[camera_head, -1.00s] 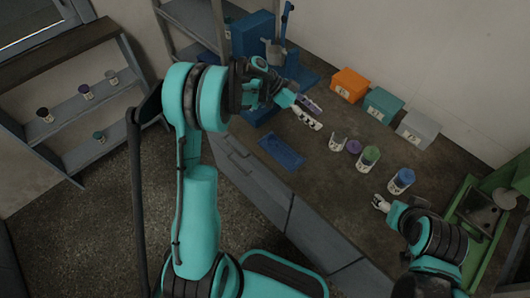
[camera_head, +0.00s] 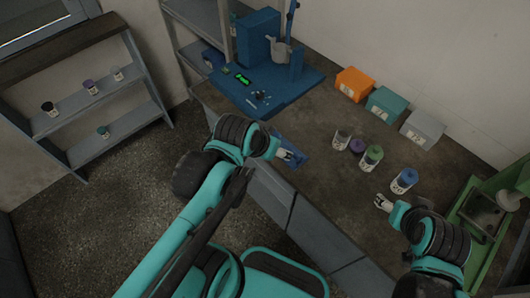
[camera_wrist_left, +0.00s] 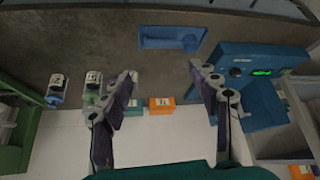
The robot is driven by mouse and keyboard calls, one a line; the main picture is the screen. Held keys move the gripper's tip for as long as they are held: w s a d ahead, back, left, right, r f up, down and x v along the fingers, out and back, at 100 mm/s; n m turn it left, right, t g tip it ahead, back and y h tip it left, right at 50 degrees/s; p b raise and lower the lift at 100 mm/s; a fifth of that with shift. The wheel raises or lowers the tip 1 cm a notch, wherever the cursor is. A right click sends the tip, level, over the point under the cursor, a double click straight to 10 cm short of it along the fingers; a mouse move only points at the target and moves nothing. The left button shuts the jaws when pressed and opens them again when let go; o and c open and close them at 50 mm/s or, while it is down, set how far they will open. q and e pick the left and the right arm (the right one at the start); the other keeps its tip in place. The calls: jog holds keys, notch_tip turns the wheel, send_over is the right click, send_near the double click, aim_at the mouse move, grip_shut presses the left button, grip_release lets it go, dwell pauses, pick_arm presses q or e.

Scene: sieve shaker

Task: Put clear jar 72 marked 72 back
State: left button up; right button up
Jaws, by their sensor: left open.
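A small clear jar (camera_head: 342,139) stands upright on the dark bench; its mark is too small to read. A purple round top (camera_head: 357,146) is just right of it, then a green-topped jar (camera_head: 371,158) and a blue-topped jar (camera_head: 403,181). My left gripper (camera_head: 290,156) is over the blue tray at the bench's front edge, apart from the jars. In the left wrist view its fingers (camera_wrist_left: 163,75) are spread wide with nothing between them. The clear jar is not identifiable there. My right gripper (camera_head: 383,202) is beside the blue-topped jar, its opening unclear.
Orange (camera_head: 353,83), teal (camera_head: 386,104) and grey (camera_head: 422,130) boxes line the wall. A blue machine (camera_head: 262,38) stands at the bench's far left, and a green frame (camera_head: 458,210) at the right. A grey shelf (camera_head: 75,105) at left holds several jars with gaps between.

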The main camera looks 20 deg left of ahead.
pick_arm(q)
jog(key=shift+s+a+f+n+t+y, duration=0.25)
jog(key=shift+s+a, duration=0.1)
jog(key=shift+s, duration=0.2)
jog(key=shift+s+a+f+n+t+y, duration=0.15)
jog(key=shift+s+a+n, duration=0.15)
jog(key=shift+s, duration=0.25)
